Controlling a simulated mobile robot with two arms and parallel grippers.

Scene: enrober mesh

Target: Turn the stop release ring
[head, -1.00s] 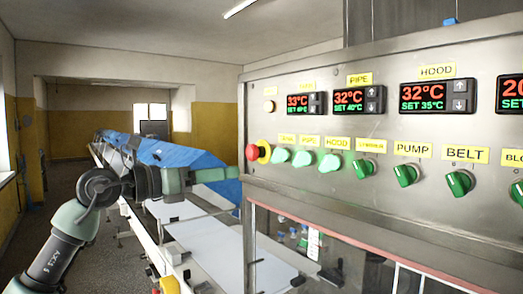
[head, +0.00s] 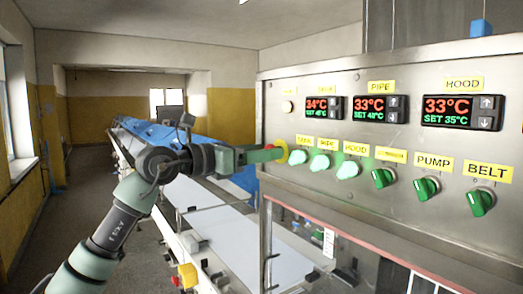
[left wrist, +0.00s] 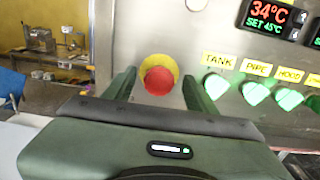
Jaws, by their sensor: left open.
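The red emergency stop button (left wrist: 159,81) with a yellow ring (left wrist: 160,61) behind it sticks out from the steel panel. In the head view the yellow ring (head: 283,149) shows at the panel's left end, with the red button partly hidden by a finger. My left gripper (head: 270,154) reaches to it from the left. In the left wrist view the two green fingers of my left gripper (left wrist: 160,90) stand apart, one on each side of the button, with a gap visible at both sides. My right gripper is not in view.
The steel panel (head: 310,205) carries green lamps (head: 320,162) right of the stop, dark green knobs (head: 383,177) and red-green displays (head: 460,110). A white conveyor (head: 225,235) with blue covers (head: 170,142) runs below and behind my left arm. Open floor lies at the left.

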